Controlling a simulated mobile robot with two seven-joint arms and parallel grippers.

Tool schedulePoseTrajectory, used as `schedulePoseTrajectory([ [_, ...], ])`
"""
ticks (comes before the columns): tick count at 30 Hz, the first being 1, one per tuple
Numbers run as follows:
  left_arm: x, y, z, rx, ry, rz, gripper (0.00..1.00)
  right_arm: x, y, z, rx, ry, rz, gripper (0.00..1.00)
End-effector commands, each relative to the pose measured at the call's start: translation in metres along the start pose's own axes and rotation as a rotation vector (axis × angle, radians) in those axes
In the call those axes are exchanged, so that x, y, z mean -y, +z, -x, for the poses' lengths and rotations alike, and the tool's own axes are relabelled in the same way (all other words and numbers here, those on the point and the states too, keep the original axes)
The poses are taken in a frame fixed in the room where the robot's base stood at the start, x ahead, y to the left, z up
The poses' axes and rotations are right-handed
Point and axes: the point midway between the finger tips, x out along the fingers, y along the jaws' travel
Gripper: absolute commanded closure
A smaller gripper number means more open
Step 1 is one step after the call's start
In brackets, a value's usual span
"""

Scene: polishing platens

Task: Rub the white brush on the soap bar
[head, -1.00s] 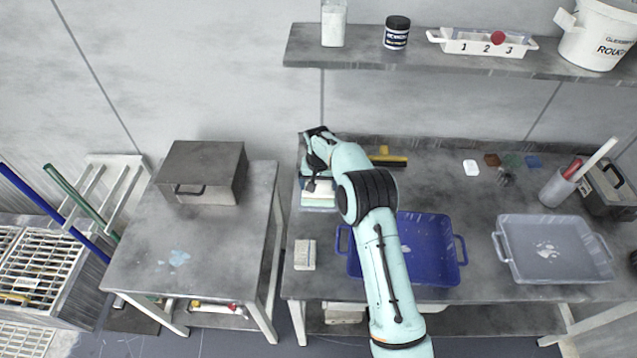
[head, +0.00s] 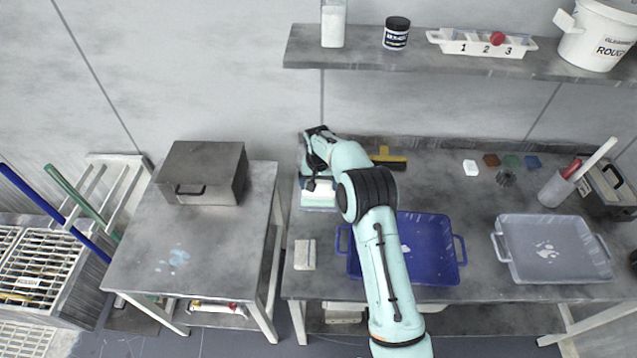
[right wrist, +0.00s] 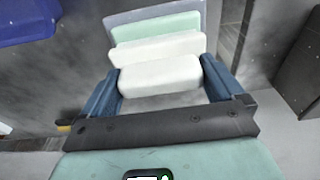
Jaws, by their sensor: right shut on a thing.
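My right gripper (head: 318,181) is at the back left of the workbench, its jaws partly hidden by my arm. In the right wrist view its two blue fingers are shut on a white block (right wrist: 160,77), which I take for the white brush. Just beyond it is a second white block (right wrist: 156,49), probably the soap bar, in front of a pale green layer (right wrist: 155,27). The two white blocks look very close; I cannot tell whether they touch. In the head view, white and pale green edges (head: 318,203) show below the gripper. My left gripper is not in view.
A pale bar (head: 305,254) lies near the bench's front left, beside a blue tray (head: 436,262). A grey tray (head: 553,280) stands at right. A yellow-and-black tool (head: 388,160) and small coloured pads (head: 512,161) lie behind. A shelf (head: 430,61) overhangs the back.

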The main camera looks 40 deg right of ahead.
Motion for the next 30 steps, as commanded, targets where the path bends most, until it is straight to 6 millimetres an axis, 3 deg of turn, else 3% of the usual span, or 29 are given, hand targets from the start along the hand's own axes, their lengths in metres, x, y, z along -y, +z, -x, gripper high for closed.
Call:
schedulePoseTrajectory([
  [21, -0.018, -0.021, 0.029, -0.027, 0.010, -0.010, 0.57, 0.001, -0.010, 0.062, -0.007, -0.003, 0.000, 0.30],
  [30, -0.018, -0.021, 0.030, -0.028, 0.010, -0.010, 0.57, 0.000, -0.009, 0.065, -0.004, -0.001, 0.000, 0.30],
])
